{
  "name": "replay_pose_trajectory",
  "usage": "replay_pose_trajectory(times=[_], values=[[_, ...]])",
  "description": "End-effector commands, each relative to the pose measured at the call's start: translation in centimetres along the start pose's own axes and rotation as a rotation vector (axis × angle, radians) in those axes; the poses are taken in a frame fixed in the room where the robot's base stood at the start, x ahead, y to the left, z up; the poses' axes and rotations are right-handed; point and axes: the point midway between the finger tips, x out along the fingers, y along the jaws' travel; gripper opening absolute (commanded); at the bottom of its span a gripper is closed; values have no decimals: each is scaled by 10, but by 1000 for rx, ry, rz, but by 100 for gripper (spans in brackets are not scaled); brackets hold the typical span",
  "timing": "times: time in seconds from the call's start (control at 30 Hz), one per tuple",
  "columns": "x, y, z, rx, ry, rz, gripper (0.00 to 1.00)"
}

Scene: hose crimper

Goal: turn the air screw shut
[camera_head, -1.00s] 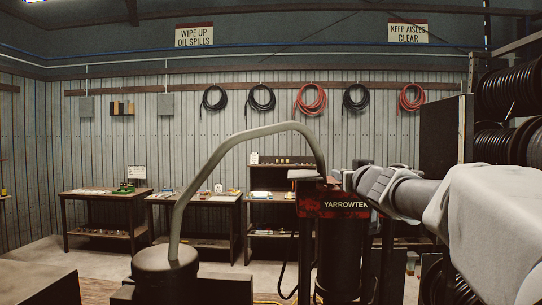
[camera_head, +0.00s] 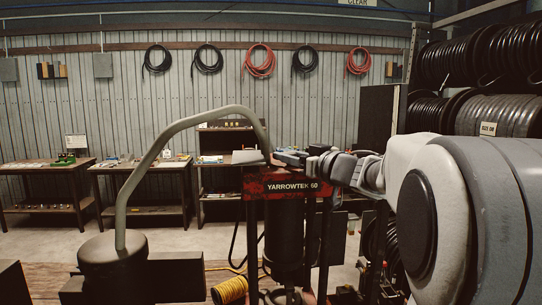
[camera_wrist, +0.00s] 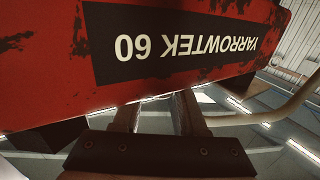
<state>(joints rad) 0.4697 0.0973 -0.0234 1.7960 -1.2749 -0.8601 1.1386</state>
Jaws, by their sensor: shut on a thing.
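The crimper has a red head marked YARROWTEK 60 (camera_head: 285,185), with dark posts and a dark cylinder below it. A thick grey hose (camera_head: 165,147) arches from a dark round can (camera_head: 112,262) to the top of the head. My gripper (camera_head: 284,157) comes from the right and sits at the top of the head, near the hose end. In the wrist view its two fingers (camera_wrist: 158,112) pass behind the red head, and their tips are hidden. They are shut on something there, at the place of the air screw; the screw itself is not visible.
Work benches (camera_head: 45,168) stand along the back wall. Hose reels (camera_head: 470,115) fill a rack at the right, behind my arm. The hose arch stands close left of my gripper.

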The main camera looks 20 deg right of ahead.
Motion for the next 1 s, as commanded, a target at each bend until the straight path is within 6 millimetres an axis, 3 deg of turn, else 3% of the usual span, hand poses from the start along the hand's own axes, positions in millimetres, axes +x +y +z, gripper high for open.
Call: replay_pose_trajectory(times=[0.43, 0.47, 0.53, 0.87, 1.0], values=[[0, 0, -1, -1, 0, -10, 0], [0, 0, -1, -1, 0, -10, 43], [0, 0, -1, -1, 0, -10, 54], [-2, 0, -1, -1, -1, -9, 54], [-17, 0, -1, -2, 0, -8, 54]])
